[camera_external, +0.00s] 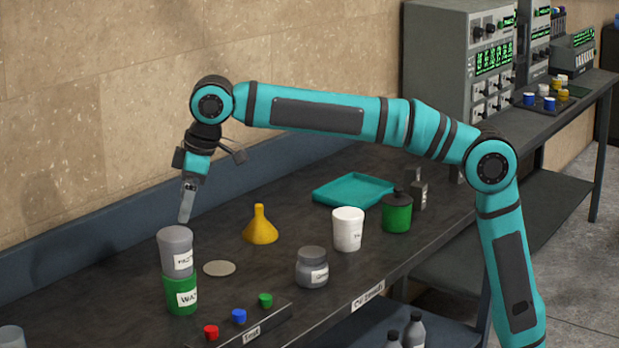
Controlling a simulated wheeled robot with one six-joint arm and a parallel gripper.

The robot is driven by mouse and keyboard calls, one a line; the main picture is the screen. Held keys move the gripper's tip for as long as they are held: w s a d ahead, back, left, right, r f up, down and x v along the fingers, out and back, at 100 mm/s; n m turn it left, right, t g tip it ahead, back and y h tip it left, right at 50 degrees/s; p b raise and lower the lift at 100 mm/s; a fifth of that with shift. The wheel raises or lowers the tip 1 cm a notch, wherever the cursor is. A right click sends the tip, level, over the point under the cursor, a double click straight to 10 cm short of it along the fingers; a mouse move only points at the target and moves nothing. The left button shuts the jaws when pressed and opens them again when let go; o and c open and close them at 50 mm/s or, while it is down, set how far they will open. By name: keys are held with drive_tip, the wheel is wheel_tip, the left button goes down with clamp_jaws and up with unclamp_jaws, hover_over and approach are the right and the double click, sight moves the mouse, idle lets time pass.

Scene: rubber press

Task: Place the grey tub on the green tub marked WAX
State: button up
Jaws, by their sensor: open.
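The grey tub (176,251) with a white label stands upright on top of the green tub (181,295), whose label reads in part "WA". The green tub stands on the dark bench at the left. My gripper (185,218) points down just above the grey tub's rim. It is open, and its fingers overlap each other in this view. I cannot tell whether a fingertip still touches the rim.
A round grey disc (219,268), a yellow funnel (260,225), a grey jar (312,267), a white tub (348,229) and a green lidded jar (397,212) stand to the right. A teal tray (353,190) lies behind. A rack (240,328) with coloured caps is in front.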

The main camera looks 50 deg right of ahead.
drive_tip(key=shift+d, duration=0.1)
drive_tip(key=s+d+r+m+t, duration=0.1)
drive_tip(key=s+d+r+t, duration=0.1)
drive_tip(key=d, duration=0.8)
drive_tip(key=s+d+r+m+t+y, duration=0.1)
drive_tip(key=s+d+r+m+t, duration=0.15)
drive_tip(key=d, duration=0.75)
drive_tip(key=s+d+r+m+t, duration=0.1)
drive_tip(key=s+d+t, duration=0.15)
drive_tip(key=d, duration=0.75)
drive_tip(key=s+d+f+m+t+h, duration=0.1)
drive_tip(key=s+d+f+m+t, duration=0.1)
drive_tip(key=s+d, duration=0.8)
drive_tip(key=s+d+f+m+t+h, duration=0.2)
drive_tip(key=s+d+f+t, duration=0.3)
drive_tip(key=s+d, duration=0.4)
drive_tip(key=shift+s+d+f+t, duration=0.15)
drive_tip(key=shift+s+d+t, duration=0.25)
drive_tip(key=shift+t, duration=0.1)
